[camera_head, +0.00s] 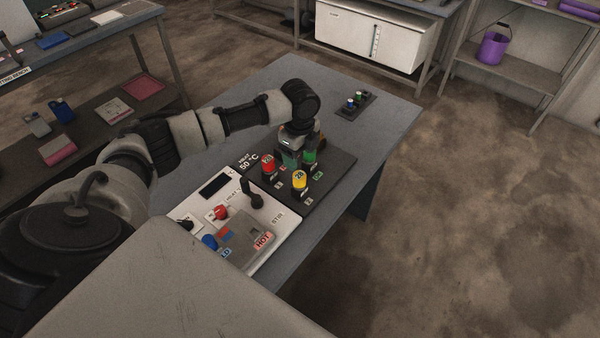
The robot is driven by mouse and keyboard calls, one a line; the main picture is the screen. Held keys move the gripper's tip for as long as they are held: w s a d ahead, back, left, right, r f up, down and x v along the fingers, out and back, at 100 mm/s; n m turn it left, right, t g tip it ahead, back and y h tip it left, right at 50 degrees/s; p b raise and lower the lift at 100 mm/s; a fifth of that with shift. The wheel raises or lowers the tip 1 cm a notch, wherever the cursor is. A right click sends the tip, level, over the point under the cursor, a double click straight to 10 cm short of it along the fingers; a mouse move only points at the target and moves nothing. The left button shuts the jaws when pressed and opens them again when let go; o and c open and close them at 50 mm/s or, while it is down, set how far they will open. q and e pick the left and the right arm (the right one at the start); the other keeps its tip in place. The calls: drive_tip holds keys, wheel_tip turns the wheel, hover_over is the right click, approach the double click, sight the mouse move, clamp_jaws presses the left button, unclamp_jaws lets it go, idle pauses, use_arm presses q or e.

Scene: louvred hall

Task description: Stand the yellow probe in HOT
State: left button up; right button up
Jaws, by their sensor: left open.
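The yellow probe (299,180), marked 28, stands upright in the black rack (335,172) on the grey table. The HOT label (263,240) is on a grey block (243,233) at the near end of the white panel. My left gripper (295,160) points down over the rack, just behind the yellow probe and close to the green one. It is open; its fingertips are partly hidden, and I cannot tell whether they touch anything. My right gripper is out of view.
A red probe (268,164) and a green probe (310,157) stand beside the yellow one. The table's far part is mostly clear (295,75).

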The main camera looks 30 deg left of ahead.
sight(299, 175)
use_arm(q)
drive_tip(key=shift+s+d+f+b, duration=0.45)
drive_tip(key=shift+s+f+b, duration=0.2)
drive_tip(key=shift+f+b, duration=0.25)
drive_tip(key=shift+w+a+f+b, duration=0.1)
drive_tip(key=shift+f+b, duration=0.45)
drive_tip(key=shift+b, duration=0.1)
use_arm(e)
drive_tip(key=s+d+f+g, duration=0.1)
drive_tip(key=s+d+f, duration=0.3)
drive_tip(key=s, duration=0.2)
use_arm(q)
drive_tip(key=f, duration=0.1)
drive_tip(key=f+b, duration=0.1)
drive_tip(key=b, duration=0.1)
drive_tip(key=shift+w+a+f, duration=0.3)
drive_tip(key=shift+w+f, duration=0.1)
drive_tip(key=shift+f, duration=0.85)
drive_tip(key=shift+s+d+f+b, duration=0.1)
drive_tip(key=shift+f+b, duration=0.25)
drive_tip(key=shift+b, duration=0.05)
drive_tip(key=shift+f, duration=0.6)
drive_tip(key=shift+r, duration=0.15)
drive_tip(key=shift+p, duration=0.3)
clamp_jaws()
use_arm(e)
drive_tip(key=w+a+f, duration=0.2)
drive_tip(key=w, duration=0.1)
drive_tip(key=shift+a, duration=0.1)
